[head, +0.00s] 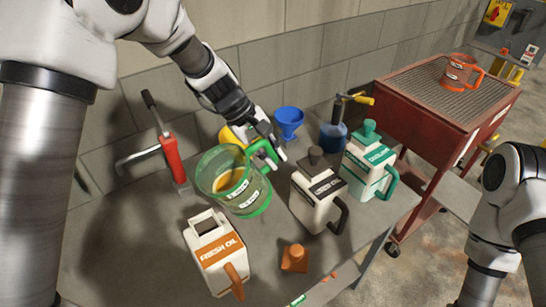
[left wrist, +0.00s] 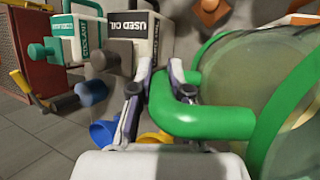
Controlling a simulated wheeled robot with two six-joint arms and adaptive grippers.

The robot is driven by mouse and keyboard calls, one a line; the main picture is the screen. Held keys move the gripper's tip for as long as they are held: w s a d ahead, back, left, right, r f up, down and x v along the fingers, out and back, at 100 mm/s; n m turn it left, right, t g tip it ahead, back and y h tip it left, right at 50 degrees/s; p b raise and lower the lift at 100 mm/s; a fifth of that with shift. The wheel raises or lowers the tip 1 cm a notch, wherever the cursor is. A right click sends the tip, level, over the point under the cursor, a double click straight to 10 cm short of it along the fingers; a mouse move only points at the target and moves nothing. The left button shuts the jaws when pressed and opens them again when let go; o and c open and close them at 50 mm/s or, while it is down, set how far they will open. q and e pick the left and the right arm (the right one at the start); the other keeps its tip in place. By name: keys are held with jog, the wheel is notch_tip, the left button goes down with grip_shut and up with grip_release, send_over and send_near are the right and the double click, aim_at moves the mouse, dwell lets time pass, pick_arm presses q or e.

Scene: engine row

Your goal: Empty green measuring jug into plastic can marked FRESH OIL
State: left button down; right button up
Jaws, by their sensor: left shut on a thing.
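The green clear-walled measuring jug (head: 250,204) holds amber oil; it fills the right of the left wrist view (left wrist: 268,122). My left gripper (head: 268,150) is shut on the jug's green handle (left wrist: 200,118). I cannot tell whether the jug's base touches the bench. The white plastic can marked FRESH OIL (head: 217,257) stands in front of the jug, lower in the head view, with an orange handle and no cap on it. An orange cap (head: 294,258) lies on the bench to its right. My right gripper is out of view; only its arm shows at the right.
A USED OIL can (head: 318,198) and a COOLANT can (head: 366,168) stand right of the jug. A red hand tool (head: 173,160), blue funnel (head: 289,120) and blue oiler (head: 333,137) are behind. A red cart (head: 425,120) bears an orange jug (head: 458,73). The left bench is clear.

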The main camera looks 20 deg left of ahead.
pick_arm(q)
jog(key=shift+r+b, duration=0.45)
jog(key=shift+b, duration=0.15)
dwell(0.5)
jog(key=shift+r+m+t+h+b, duration=0.3)
jog(key=shift+r+t+h+b, duration=0.35)
jog(key=shift+b, duration=0.85)
dwell(0.9)
jog(key=shift+s+a+r+t+h+b, duration=0.15)
jog(key=shift+r+t+h+b, duration=0.35)
jog(key=shift+b, duration=1.05)
jog(key=shift+s+a+r+t+h+b, duration=0.15)
jog(key=shift+r+t+h+b, duration=0.35)
jog(key=shift+b, duration=1.05)
dwell(1.4)
